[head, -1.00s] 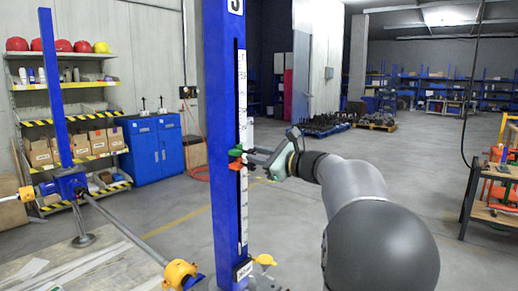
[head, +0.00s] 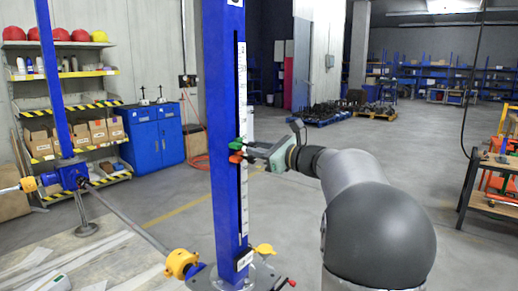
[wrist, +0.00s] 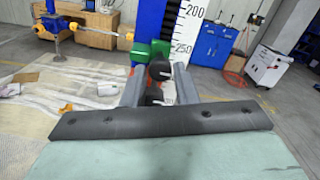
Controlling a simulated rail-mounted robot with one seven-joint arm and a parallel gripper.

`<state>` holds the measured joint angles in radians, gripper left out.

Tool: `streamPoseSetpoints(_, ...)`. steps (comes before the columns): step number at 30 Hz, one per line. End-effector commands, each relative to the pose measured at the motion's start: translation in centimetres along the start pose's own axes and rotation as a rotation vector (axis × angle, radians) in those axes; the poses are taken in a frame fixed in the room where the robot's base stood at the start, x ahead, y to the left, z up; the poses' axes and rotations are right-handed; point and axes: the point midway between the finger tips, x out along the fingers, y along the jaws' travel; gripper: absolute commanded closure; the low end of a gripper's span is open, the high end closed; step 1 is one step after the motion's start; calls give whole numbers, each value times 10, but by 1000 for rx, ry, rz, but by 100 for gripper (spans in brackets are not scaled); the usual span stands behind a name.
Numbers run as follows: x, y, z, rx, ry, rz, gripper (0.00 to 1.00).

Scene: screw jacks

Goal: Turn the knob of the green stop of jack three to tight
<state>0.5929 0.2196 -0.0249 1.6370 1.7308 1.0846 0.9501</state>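Jack three is the blue column (head: 222,110) in the middle of the head view, with a white scale along its slot. Its green stop (head: 236,144) sits on the column just above a red-orange stop (head: 235,158). The green stop (wrist: 152,48) also shows in the wrist view, near the 250 mark. A black knob (wrist: 159,71) with a pale mark faces my gripper. My gripper (head: 252,149) points at the column from the right. In the wrist view the knob lies between its two fingers (wrist: 160,78). Whether they touch it is unclear. A second dark knob shows lower down.
Another blue jack (head: 70,178) with yellow fittings stands at left, joined by a long rod (head: 130,217). A yellow fitting (head: 181,264) sits at the column's foot. A blue cabinet (head: 155,136) and shelves are behind.

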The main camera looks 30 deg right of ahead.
Motion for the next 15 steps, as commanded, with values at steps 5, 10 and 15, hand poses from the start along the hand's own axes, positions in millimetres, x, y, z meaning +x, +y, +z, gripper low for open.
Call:
streamPoseSetpoints(5,0,0,0,0,0,0,56)
streamPoseSetpoints(10,-1,0,0,-1,0,-1,56)
streamPoseSetpoints(15,-16,0,-1,-3,-1,-3,56)
